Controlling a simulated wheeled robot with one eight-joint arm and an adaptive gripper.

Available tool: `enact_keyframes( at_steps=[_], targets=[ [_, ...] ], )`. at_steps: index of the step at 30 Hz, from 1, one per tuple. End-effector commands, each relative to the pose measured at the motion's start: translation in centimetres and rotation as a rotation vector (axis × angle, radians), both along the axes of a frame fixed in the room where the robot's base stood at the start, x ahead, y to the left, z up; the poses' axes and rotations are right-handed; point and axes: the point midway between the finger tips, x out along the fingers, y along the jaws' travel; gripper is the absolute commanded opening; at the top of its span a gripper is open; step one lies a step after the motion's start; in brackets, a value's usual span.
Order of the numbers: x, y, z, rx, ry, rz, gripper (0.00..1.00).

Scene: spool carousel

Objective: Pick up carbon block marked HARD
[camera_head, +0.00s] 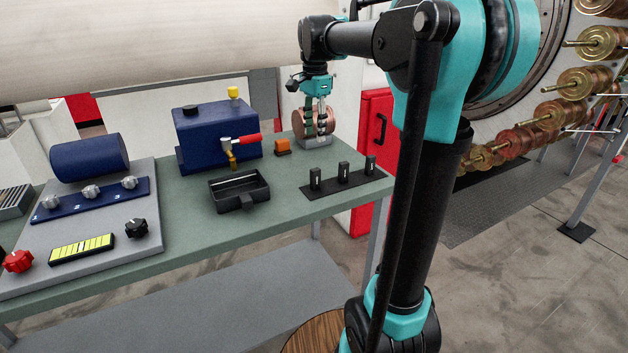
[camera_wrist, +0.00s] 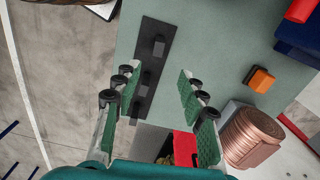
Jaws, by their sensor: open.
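Three small black blocks stand upright in a row on a dark strip (camera_head: 336,187) on the green bench. They are a left block (camera_head: 315,178), a middle block (camera_head: 343,172) and a right block (camera_head: 370,165). In the wrist view two of them show clearly, an upper block (camera_wrist: 158,46) and a lower one (camera_wrist: 148,78). I cannot read any marking, so I cannot tell which is HARD. My gripper (camera_head: 319,100) is open and empty above the bench, in front of the copper spool in the head view. In the wrist view its green-padded fingers (camera_wrist: 157,72) are spread, with the strip showing between and beyond them.
A copper spool (camera_head: 304,123) on a grey stand is close to my gripper; it also shows right of the fingers in the wrist view (camera_wrist: 253,138). An orange block (camera_head: 282,147), a black tray (camera_head: 240,200) and a blue machine (camera_head: 205,140) stand to the left.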

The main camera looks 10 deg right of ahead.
Motion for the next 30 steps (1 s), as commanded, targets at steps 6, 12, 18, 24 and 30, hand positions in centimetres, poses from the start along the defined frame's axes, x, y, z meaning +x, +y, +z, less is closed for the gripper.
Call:
enact_keyframes(
  at_steps=[6, 12, 18, 24, 30],
  targets=[
    [0.0, 0.0, -4.5, 0.000, -0.001, 0.001, 0.41],
    [0.0, 0.0, -7.7, 0.000, -0.001, 0.002, 0.41],
    [0.0, 0.0, -8.9, 0.000, -0.001, 0.002, 0.41],
    [-0.2, -0.1, -11.4, 0.000, -0.001, 0.002, 0.41],
    [-0.2, -0.1, -13.7, 0.000, -0.001, 0.002, 0.41]
  ],
)
